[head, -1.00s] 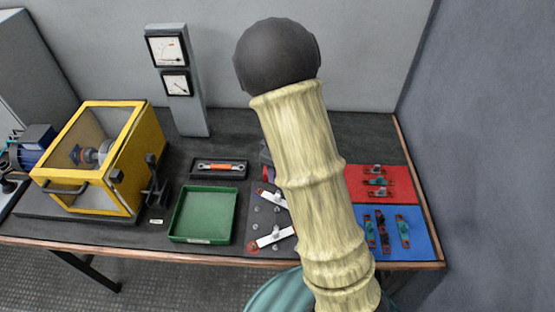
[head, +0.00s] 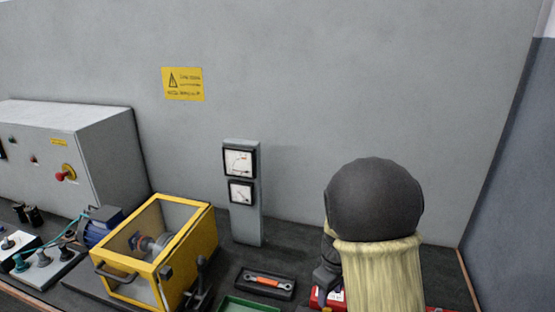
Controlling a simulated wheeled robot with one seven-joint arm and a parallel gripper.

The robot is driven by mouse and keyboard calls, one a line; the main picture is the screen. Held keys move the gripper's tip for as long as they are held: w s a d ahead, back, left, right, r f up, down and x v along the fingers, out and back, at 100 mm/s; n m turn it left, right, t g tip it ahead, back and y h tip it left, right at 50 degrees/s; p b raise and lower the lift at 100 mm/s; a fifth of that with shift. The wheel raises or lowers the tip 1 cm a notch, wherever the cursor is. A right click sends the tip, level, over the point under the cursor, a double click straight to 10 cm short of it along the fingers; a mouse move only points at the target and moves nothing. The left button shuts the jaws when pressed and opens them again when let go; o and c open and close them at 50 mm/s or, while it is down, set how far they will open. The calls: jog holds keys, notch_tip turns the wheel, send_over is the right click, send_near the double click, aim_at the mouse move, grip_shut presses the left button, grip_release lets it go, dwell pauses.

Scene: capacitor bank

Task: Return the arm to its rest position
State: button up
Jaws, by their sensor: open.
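My arm shows at the right of the head view, with a dark rounded joint (head: 375,200) above a pale ribbed link (head: 380,275). The link runs down out of the bottom edge. My gripper is not in view. The arm stands in front of the right part of the bench and hides what lies behind it.
A green tray (head: 245,304) is cut off below. A grey cabinet (head: 75,150) stands left. The wall right of the post is bare.

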jog(key=s+r+m+t+p, duration=0.2)
jog(key=s+r+m+p, duration=0.2)
jog(key=s+r+m, duration=0.4)
jog(key=s+r, duration=0.1)
jog(key=s, duration=0.4)
jog(key=shift+r, duration=0.35)
